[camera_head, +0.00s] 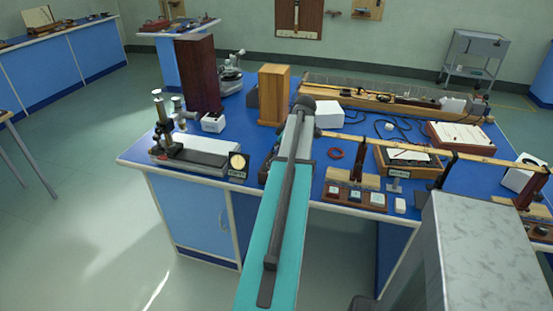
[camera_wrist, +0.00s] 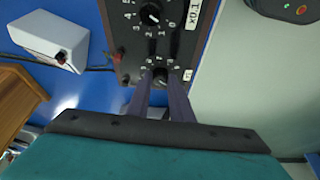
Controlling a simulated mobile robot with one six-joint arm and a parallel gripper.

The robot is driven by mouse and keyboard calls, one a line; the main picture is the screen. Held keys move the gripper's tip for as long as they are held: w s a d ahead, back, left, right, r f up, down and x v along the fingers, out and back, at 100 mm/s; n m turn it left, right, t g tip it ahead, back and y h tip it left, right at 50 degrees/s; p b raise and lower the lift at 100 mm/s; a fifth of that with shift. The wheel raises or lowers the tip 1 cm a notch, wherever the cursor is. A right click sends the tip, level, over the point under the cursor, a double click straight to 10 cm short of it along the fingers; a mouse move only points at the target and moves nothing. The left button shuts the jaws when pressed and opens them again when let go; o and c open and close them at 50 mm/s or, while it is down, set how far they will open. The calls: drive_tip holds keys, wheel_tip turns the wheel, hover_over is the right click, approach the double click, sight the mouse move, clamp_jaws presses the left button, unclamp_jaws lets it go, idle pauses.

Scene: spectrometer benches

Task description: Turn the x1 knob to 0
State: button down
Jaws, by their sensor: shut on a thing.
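A dark box (camera_wrist: 130,45) with a row of dials fills the upper middle of the wrist view. The lower black knob, the x1 knob (camera_wrist: 161,80), has a small white label (camera_wrist: 187,75) at its right and numbers around it. My gripper (camera_wrist: 160,76) is shut on this knob, one finger on each side. The white pointer mark on the knob is partly hidden between the fingers, and I cannot tell which number it meets. Another knob (camera_wrist: 150,15), labelled x0.1, sits above it. In the head view my arm hides most of the box.
A white box (camera_wrist: 50,38) with a red terminal and a lead stands left of the dial box. A wooden block (camera_wrist: 18,100) is at the lower left. In the head view, a tall wooden block (camera_head: 273,95) and a wooden base with keys (camera_head: 352,195) flank my arm.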

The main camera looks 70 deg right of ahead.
drive_tip(key=shift+a, duration=0.1)
idle(0.3)
drive_tip(key=c, duration=1.6)
unclamp_jaws()
drive_tip(key=shift+o, duration=0.2)
drive_tip(key=shift+s+r, duration=0.1)
drive_tip(key=shift+s+r, duration=0.15)
drive_tip(key=shift+r, duration=0.3)
drive_tip(key=b+v, duration=0.2)
drive_tip(key=v, duration=1)
drive_tip(key=shift+r, duration=0.3)
drive_tip(key=shift+s, duration=0.1)
